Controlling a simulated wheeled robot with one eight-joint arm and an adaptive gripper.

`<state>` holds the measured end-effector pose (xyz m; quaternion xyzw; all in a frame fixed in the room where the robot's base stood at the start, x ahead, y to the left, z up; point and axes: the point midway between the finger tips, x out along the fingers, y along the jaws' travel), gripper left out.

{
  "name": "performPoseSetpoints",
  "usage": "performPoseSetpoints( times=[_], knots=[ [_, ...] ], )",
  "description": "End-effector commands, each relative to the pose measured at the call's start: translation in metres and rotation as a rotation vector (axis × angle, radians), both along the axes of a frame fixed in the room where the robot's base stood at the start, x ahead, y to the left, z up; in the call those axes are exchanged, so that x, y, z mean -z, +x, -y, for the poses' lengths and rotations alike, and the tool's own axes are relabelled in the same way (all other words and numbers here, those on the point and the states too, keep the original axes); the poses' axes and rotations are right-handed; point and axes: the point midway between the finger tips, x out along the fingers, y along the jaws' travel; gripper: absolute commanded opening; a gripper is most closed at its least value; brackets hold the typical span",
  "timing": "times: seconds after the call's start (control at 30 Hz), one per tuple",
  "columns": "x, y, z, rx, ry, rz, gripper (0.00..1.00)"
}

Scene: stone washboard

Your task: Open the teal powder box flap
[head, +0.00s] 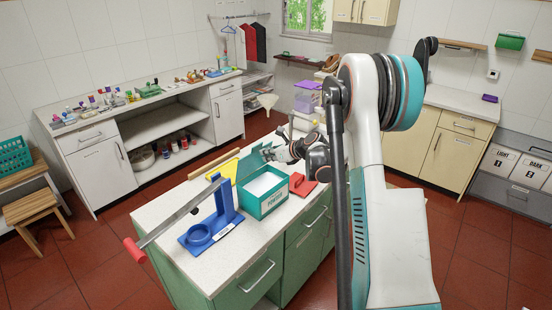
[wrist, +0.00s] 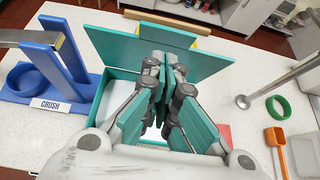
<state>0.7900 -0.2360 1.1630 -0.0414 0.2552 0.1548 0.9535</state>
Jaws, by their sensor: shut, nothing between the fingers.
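The teal powder box (head: 266,203) stands on the island counter, its label on the front side. Its flap (head: 250,163) is raised and tilted up from the far-left edge, so the white inside shows. In the wrist view the flap (wrist: 118,50) is a wide teal panel beyond the fingers, and the box (wrist: 98,118) lies below them, partly hidden by my gripper. My gripper (wrist: 172,73) is shut and empty, its fingertips over the box close to the flap. Whether they touch it I cannot tell. In the head view my gripper (head: 270,154) reaches in from the right.
A blue press (head: 223,212) with a long red-handled lever stands left of the box. A red object (head: 302,185) lies to its right, a yellow item (head: 222,171) behind. The wrist view shows a green ring (wrist: 279,107), an orange scoop (wrist: 276,138) and a metal rod (wrist: 275,84) at right.

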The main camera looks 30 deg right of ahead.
Motion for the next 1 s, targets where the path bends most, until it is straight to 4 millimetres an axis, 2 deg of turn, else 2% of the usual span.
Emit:
performPoseSetpoints(
  times=[0.2,0.57,0.8,1.0],
  knots=[
    [-0.003,0.012,-0.004,-0.001,0.000,0.000,0.00],
    [-0.004,0.013,-0.005,-0.001,-0.001,-0.005,0.00],
    [-0.014,0.030,-0.011,-0.004,-0.036,-0.106,0.00],
    [-0.018,0.044,-0.015,-0.001,-0.037,-0.114,0.00]
  ],
)
